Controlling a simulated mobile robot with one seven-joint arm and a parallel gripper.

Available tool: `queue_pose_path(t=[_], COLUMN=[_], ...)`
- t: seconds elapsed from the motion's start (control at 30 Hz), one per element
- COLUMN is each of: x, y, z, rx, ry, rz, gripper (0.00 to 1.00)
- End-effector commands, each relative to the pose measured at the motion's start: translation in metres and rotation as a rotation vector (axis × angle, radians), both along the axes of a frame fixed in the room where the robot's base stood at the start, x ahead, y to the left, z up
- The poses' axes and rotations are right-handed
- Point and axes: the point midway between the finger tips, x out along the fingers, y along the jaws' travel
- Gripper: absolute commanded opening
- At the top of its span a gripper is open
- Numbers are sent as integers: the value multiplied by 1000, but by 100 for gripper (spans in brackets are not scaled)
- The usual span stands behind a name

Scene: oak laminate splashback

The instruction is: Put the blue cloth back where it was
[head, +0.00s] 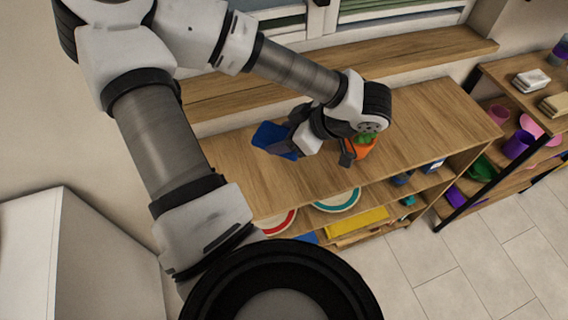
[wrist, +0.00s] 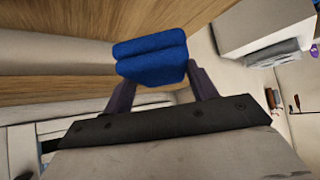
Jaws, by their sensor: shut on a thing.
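The blue cloth (head: 272,139) is a folded pad held at the end of my gripper (head: 292,147). In the head view it shows above the left part of the wooden shelf top, and I cannot tell whether it touches the wood. In the wrist view the blue cloth (wrist: 151,58) sits between the two fingertips of my gripper (wrist: 160,80), which are shut on it. Its folded layers face the camera. My arm hides part of the shelf top in the head view.
The wooden shelf unit (head: 425,115) has a mostly clear top, with an orange pot with a green plant (head: 362,143) just right of my gripper. Plates, including a teal-rimmed one (head: 338,202), are on the shelf below. Another rack (head: 490,75) stands at the right.

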Motion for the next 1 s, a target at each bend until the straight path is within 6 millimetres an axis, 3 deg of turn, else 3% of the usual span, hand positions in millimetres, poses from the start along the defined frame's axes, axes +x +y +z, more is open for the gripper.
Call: queue_pose_path(t=[0.13,0.3,0.8,1.0], x=[-2,-1,-1,0], y=[-1,-1,0,0], z=[-40,-73,-123,-125], rx=[-1,-1,-1,0], ry=[9,5,1,0], rz=[-3,-1,-1,0], gripper=[21,21,21,21])
